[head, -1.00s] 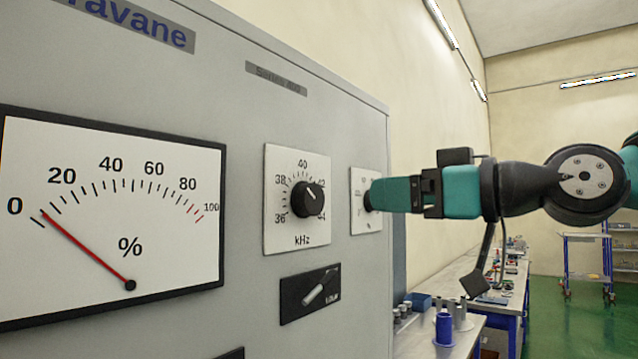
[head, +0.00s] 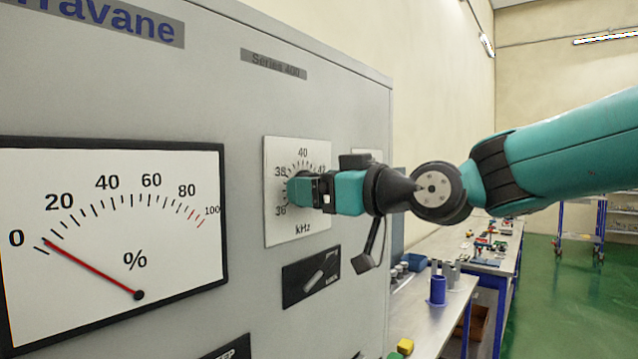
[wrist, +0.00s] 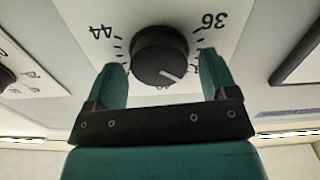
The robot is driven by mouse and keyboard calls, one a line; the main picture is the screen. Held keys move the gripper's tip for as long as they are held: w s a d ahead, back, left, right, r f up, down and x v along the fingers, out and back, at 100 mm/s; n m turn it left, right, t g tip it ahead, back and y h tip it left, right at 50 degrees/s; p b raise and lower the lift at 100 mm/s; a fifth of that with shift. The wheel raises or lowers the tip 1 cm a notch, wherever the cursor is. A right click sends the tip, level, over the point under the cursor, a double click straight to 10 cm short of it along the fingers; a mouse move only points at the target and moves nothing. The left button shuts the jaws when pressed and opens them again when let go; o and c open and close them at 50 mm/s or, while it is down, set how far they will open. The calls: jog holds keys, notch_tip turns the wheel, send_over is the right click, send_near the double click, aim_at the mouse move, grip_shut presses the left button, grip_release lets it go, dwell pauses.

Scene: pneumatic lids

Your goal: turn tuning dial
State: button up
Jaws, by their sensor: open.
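The tuning dial (wrist: 160,56) is a round black knob with a white pointer line on a white kHz scale plate (head: 270,230), marked from 36 to 44. In the head view the knob is hidden behind my gripper (head: 291,190), which is up against the plate area. In the wrist view my gripper (wrist: 161,80) is open, with one teal finger on each side of the knob. The fingertips straddle it, and a gap shows between each finger and the knob. The pointer line points toward the lower right in that view.
A large percent meter (head: 105,230) with its red needle near 0 is at the left. A black switch plate (head: 311,276) sits below the dial. Another dial plate (wrist: 25,75) is beside it. A bench (head: 450,300) with small items stands right of the cabinet.

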jog(key=c, duration=0.9)
jog(key=shift+m, duration=0.4)
jog(key=m, duration=0.6)
jog(key=m+b, duration=0.1)
jog(key=m, duration=1.1)
jog(key=shift+w+d+f+m+b, duration=0.2)
jog(key=shift+w+f+m+b, duration=0.1)
jog(key=shift+m, duration=0.1)
jog(key=o, duration=0.9)
